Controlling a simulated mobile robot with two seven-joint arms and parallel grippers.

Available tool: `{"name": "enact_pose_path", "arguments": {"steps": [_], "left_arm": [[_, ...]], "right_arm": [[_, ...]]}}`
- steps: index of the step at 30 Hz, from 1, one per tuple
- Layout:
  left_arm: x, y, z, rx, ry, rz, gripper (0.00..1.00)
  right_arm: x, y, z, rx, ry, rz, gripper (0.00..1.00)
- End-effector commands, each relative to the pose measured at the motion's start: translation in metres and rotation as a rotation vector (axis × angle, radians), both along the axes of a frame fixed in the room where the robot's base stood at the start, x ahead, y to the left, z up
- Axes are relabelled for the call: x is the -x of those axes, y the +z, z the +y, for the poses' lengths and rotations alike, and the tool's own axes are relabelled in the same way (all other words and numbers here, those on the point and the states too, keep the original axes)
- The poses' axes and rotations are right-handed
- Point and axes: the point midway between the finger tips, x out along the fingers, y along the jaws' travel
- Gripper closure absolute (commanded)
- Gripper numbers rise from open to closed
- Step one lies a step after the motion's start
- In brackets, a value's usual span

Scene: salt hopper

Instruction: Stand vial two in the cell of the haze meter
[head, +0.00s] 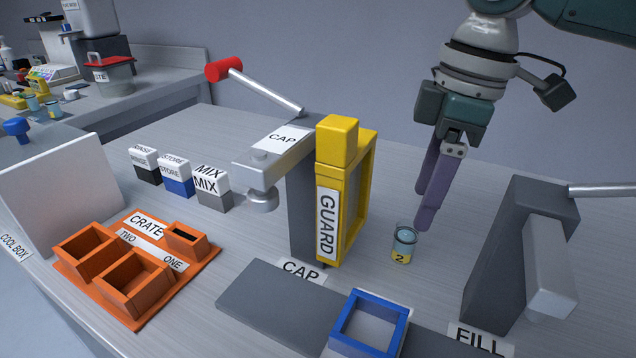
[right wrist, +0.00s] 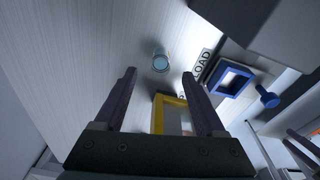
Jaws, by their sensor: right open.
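Vial two (head: 404,243) is a small clear vial with blue-tinted contents and a yellow label marked 2. It stands upright on the grey bench, right of the yellow guard. In the right wrist view the vial (right wrist: 160,62) shows beyond the gap between my fingertips. My right gripper (head: 428,218) points down just behind and above the vial, open; nothing shows between its purple fingers (right wrist: 159,75). No thing labelled as the haze meter can be made out.
The yellow guard (head: 360,190) and grey CAP press (head: 298,200) stand left of the vial; the FILL station (head: 495,260) stands right. A blue square frame (head: 348,325) sits on a dark track in front. The orange crate (head: 100,285) is at left.

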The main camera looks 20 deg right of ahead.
Motion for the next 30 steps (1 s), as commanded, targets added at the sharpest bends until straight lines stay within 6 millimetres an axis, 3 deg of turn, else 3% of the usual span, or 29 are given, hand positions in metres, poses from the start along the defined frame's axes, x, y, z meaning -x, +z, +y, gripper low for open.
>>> {"name": "enact_pose_path", "arguments": {"steps": [7,17,30], "left_arm": [[0.000,-0.007,0.001,-0.002,-0.001,0.000,0.34],[0.000,-0.008,0.001,-0.001,-0.001,0.000,0.34],[0.000,-0.008,-0.002,0.008,0.005,0.001,0.34]], "right_arm": [[-0.005,-0.038,0.008,0.001,-0.002,0.004,0.28],[-0.006,-0.046,0.009,0.001,0.000,0.001,0.28],[-0.006,-0.045,0.009,0.001,0.000,0.001,0.77]]}}
